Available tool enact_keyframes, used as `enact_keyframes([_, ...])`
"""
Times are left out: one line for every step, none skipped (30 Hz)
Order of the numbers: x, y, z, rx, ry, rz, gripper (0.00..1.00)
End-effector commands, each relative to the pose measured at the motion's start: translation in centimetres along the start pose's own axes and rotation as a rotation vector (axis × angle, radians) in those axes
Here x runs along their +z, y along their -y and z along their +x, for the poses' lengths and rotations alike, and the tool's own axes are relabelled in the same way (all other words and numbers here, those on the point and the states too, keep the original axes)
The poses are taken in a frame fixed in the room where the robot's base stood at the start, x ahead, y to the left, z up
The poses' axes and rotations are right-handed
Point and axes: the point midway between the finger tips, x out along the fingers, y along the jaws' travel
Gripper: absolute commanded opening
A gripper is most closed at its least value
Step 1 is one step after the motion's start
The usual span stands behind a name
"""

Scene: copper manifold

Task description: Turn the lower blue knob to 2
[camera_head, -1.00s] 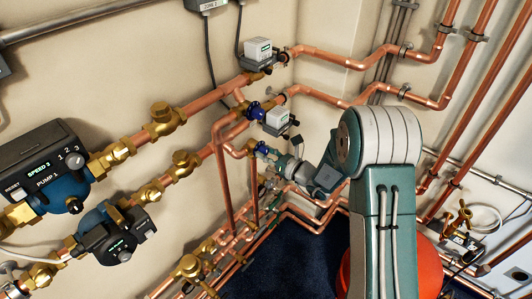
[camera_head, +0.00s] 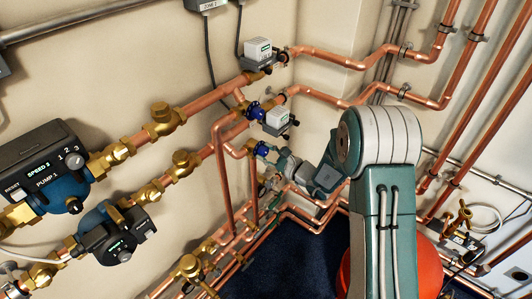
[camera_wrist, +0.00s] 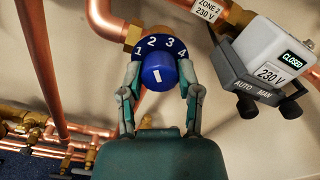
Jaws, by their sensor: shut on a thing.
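The lower blue knob (camera_head: 262,148) sits on a brass fitting on the copper pipework, partly hidden by my gripper (camera_head: 273,155) in the head view. In the wrist view the knob (camera_wrist: 158,72) faces me, with a dial numbered 1 to 4 above it. A short white mark shows on its face, roughly upright; I cannot tell exactly which number it lines up with. My gripper (camera_wrist: 160,78) has one finger on each side of the knob, shut on it.
Another blue knob (camera_head: 256,110) is just above. Copper pipes run at left. Two pumps (camera_head: 45,170) (camera_head: 115,235) are far left.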

Motion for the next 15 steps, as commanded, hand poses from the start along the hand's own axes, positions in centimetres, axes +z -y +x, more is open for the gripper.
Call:
enact_keyframes([0.00, 0.06, 0.04, -0.001, 0.000, -0.014, 0.00])
enact_keyframes([0.00, 0.06, 0.04, -0.001, 0.000, -0.021, 0.00])
enact_keyframes([0.00, 0.05, 0.04, -0.001, 0.000, -0.028, 0.00])
enact_keyframes([0.00, 0.05, 0.05, -0.001, 0.000, -0.033, 0.00])
enact_keyframes([0.00, 0.05, 0.05, -0.001, 0.000, -0.038, 0.00])
enact_keyframes([0.00, 0.05, 0.05, -0.001, 0.000, -0.042, 0.00])
enact_keyframes([0.00, 0.04, 0.05, -0.001, 0.000, -0.044, 0.00])
enact_keyframes([0.00, 0.04, 0.05, -0.001, 0.000, -0.045, 0.00])
enact_keyframes([0.00, 0.04, 0.05, -0.001, 0.000, -0.046, 0.00])
enact_keyframes([0.00, 0.03, 0.05, -0.001, 0.000, -0.047, 0.00])
enact_keyframes([0.00, 0.03, 0.05, -0.001, 0.000, -0.047, 0.00])
enact_keyframes([0.00, 0.03, 0.05, -0.001, 0.000, -0.047, 0.00])
enact_keyframes([0.00, 0.03, 0.05, -0.001, 0.000, -0.047, 0.00])
enact_keyframes([0.00, 0.03, 0.05, -0.001, 0.000, -0.047, 0.00])
enact_keyframes([0.00, 0.03, 0.05, -0.001, 0.000, -0.046, 0.00])
